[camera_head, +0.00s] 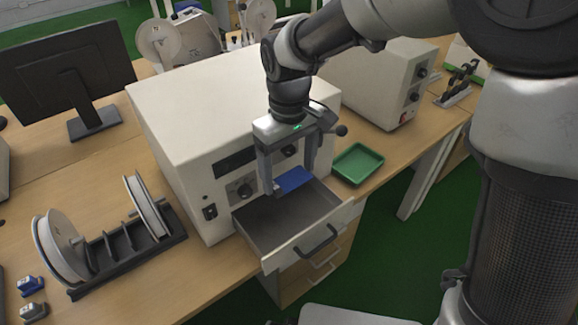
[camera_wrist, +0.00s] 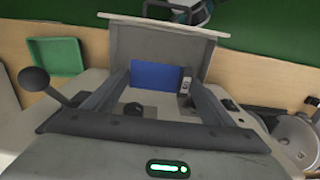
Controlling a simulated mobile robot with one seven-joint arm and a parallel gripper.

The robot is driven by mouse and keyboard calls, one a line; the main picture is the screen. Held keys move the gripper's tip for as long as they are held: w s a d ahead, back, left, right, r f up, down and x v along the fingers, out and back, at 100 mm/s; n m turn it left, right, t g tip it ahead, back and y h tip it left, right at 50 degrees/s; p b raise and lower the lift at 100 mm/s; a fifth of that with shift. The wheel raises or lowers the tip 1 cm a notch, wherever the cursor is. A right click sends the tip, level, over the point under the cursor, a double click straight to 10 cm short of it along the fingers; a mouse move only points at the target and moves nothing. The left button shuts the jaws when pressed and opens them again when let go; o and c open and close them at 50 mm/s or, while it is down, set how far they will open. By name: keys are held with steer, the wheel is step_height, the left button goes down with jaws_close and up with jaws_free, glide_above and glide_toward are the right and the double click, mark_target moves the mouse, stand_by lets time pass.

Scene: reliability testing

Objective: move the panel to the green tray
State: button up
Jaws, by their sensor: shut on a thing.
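The panel (camera_head: 294,179) is a small flat blue piece. My gripper (camera_head: 291,184) is shut on it, in or just above the open drawer (camera_head: 270,228) of the large white machine; I cannot tell whether the panel touches the drawer floor. In the wrist view the blue panel (camera_wrist: 158,75) shows between the two fingers of my gripper (camera_wrist: 160,85). The green tray (camera_head: 358,164) is empty and sits on the table right of the drawer. It also shows at the upper left of the wrist view (camera_wrist: 55,55).
The white machine (camera_head: 200,110) stands behind and left of my gripper. Its drawer front with a handle (camera_head: 316,241) juts past the table edge. A second white machine (camera_head: 380,85) stands behind the tray. A reel rack (camera_head: 125,252) is at left. A monitor (camera_head: 72,75) is at upper left.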

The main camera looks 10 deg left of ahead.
steer(key=shift+f+b, duration=3.55)
steer(key=shift+f, duration=2.2)
